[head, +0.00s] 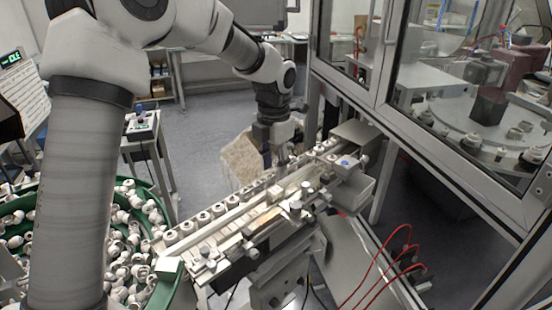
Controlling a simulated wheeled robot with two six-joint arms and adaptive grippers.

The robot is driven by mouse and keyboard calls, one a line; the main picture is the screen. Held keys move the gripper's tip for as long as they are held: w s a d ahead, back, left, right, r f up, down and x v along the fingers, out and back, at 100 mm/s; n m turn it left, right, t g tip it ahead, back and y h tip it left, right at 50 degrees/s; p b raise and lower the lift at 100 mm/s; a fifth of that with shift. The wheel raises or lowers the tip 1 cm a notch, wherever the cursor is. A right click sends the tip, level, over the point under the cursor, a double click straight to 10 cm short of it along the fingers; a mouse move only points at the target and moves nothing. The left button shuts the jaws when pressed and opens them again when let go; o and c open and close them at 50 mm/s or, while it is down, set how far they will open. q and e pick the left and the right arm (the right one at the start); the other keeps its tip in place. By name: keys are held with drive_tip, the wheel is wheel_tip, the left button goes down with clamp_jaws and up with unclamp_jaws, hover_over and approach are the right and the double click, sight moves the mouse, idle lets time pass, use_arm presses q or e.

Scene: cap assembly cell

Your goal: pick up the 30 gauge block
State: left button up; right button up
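I cannot make out a block marked 30 in the head view. My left gripper (279,158) points down over the far half of the conveyor rail (232,213), close to the row of white caps (203,218). Its fingers are small and dark here, so I cannot tell whether they are open or shut, or whether they hold anything. My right gripper is not in view.
A green bowl feeder (172,290) full of white caps stands at the lower left. A small side table (146,138) with a few items stands behind it. A glazed machine enclosure (388,112) closes off the right. Red hoses (378,262) arch at the lower right.

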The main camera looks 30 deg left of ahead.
sight(276, 190)
use_arm(q)
drive_tip(key=shift+s+f+b, duration=0.25)
drive_tip(key=shift+f+b, duration=0.2)
drive_tip(key=shift+f, duration=0.45)
drive_tip(key=w+f+b, duration=0.1)
drive_tip(key=f, duration=0.2)
drive_tip(key=w+f+b, duration=0.1)
drive_tip(key=shift+w+a+f+b, duration=0.3)
drive_tip(key=shift+a+b, duration=0.05)
drive_tip(key=shift+s+f, duration=0.1)
drive_tip(key=shift+f, duration=0.1)
drive_tip(key=shift+s+d+f, duration=0.2)
drive_tip(key=shift+s+f, duration=0.2)
drive_tip(key=shift+s, duration=0.15)
drive_tip(key=shift+f+b, duration=0.1)
drive_tip(key=shift+b, duration=0.2)
drive_tip(key=shift+w+a+f, duration=0.15)
drive_tip(key=shift+w+f, duration=0.1)
drive_tip(key=shift+w, duration=0.1)
drive_tip(key=shift+s+r, duration=0.1)
drive_tip(key=c, duration=0.6)
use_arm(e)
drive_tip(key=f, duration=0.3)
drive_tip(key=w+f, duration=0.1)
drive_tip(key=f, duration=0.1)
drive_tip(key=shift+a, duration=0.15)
use_arm(q)
drive_tip(key=shift+c, duration=0.3)
